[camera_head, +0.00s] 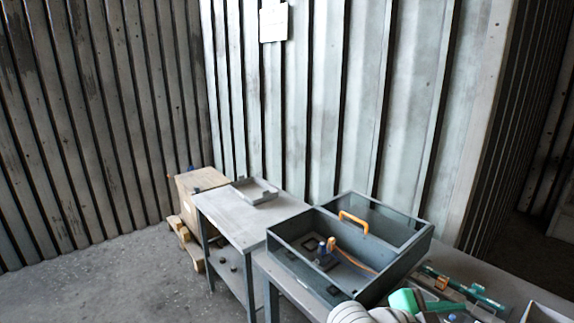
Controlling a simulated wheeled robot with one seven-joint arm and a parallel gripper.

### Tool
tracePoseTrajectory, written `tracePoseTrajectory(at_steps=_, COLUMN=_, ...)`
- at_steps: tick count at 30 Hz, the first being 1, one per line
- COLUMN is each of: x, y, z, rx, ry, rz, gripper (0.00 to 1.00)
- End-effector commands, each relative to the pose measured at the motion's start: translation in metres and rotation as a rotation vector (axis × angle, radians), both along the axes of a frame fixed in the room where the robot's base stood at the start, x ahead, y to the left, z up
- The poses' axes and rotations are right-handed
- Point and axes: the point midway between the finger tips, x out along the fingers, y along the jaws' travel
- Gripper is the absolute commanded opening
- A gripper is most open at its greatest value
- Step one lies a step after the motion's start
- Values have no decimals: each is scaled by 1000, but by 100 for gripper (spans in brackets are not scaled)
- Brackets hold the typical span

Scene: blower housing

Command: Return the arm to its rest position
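White rounded parts at the bottom edge, right of centre, look like links of my arm, but only their top shows. My gripper's fingers cannot be seen in the head view, so what they hold is hidden. The dark grey open housing (350,284) stands on a grey bench at the right. An orange handle (353,222) sits on it near a dark panel at its back. Inside the housing are a small blue part and an orange part (331,243), with dark pieces on its floor.
A lower grey table (228,214) at the left carries a shallow metal tray (254,196). A cardboard box (190,188) on a wooden pallet stands behind it. Green items (475,292) and other clutter lie right of the housing. Corrugated walls close the back; floor at left is clear.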

Motion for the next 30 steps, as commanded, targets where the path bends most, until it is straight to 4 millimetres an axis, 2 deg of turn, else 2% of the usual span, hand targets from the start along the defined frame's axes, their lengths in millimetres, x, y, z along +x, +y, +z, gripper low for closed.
tracePoseTrajectory(at_steps=7, x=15, y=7, z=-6, rx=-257, ry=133, rz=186, gripper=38)
tracePoseTrajectory(at_steps=14, x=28, y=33, z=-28, rx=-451, ry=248, rz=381, gripper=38)
tracePoseTrajectory(at_steps=23, x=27, y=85, z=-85, rx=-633, ry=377, rz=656, gripper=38)
tracePoseTrajectory(at_steps=30, x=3, y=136, z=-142, rx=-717, ry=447, rz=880, gripper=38)
